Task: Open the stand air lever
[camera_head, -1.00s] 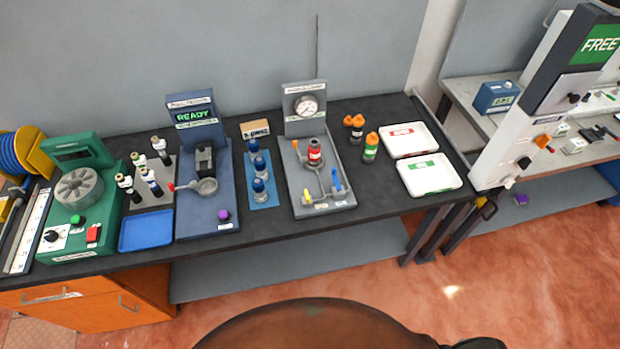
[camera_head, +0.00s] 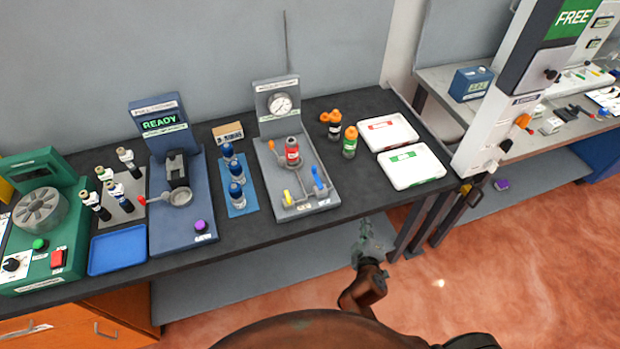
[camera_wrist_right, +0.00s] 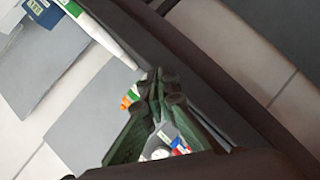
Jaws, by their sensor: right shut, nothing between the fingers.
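The grey stand (camera_head: 264,185) with a round gauge (camera_head: 281,104) stands on the dark bench in the head view. The small labels are too blurred to tell which lever is air. My right gripper (camera_head: 367,226) is shut and empty, in front of the bench edge, apart from the stand. It also shows in the right wrist view (camera_wrist_right: 157,78). My left gripper is out of view.
Orange-capped bottles (camera_head: 349,142) and two white trays (camera_head: 413,166) stand right of the stand. Blue-topped bottles (camera_head: 237,193) on a blue mat stand to its left, beside a blue READY station (camera_head: 183,226). A white column (camera_head: 500,120) rises at the right.

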